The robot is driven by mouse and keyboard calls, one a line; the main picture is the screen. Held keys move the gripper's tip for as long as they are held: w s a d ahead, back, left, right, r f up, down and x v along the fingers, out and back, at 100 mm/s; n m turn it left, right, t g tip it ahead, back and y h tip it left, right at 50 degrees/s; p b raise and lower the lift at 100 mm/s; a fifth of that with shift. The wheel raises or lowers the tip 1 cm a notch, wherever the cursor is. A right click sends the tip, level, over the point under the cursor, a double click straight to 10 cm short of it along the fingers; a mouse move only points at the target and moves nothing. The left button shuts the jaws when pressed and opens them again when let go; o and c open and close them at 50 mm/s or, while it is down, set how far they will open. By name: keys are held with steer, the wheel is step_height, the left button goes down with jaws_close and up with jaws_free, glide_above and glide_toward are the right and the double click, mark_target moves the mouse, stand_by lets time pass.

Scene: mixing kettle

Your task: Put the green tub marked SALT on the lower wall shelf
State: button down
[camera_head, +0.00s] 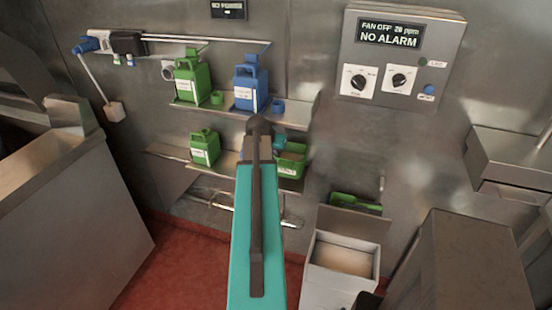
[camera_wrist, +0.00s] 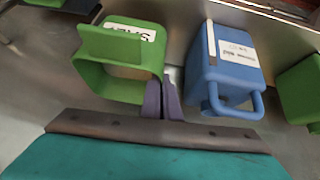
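The green tub marked SALT (camera_wrist: 119,62) is in the upper left of the wrist view, its label tilted and partly hidden by its own green rim. In the head view the tub (camera_head: 290,161) is at the right end of the lower wall shelf (camera_head: 170,152); I cannot tell if it rests there. My gripper (camera_wrist: 161,84) has its purple fingers close together at the tub's side and looks shut on its wall. The fingertips are mostly hidden in the head view behind my arm.
A blue jug (camera_head: 251,84) and a green jug (camera_head: 190,77) stand on the upper shelf. Another green jug (camera_head: 205,148) stands on the lower shelf, left of my arm. A green scoop-like thing (camera_head: 355,203) is lower right, above an open box (camera_head: 343,258).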

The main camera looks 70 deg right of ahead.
steer(key=shift+d, duration=0.1)
stand_by(0.3)
steer(key=shift+f+p, duration=0.8)
steer(key=shift+f, duration=0.9)
steer(key=shift+f, duration=0.1)
steer(key=c, duration=2)
jaws_free()
steer(key=shift+b+v, duration=1.45)
steer(key=shift+v, duration=4.7)
steer(key=shift+w+f, duration=0.1)
steer(key=shift+f, duration=0.05)
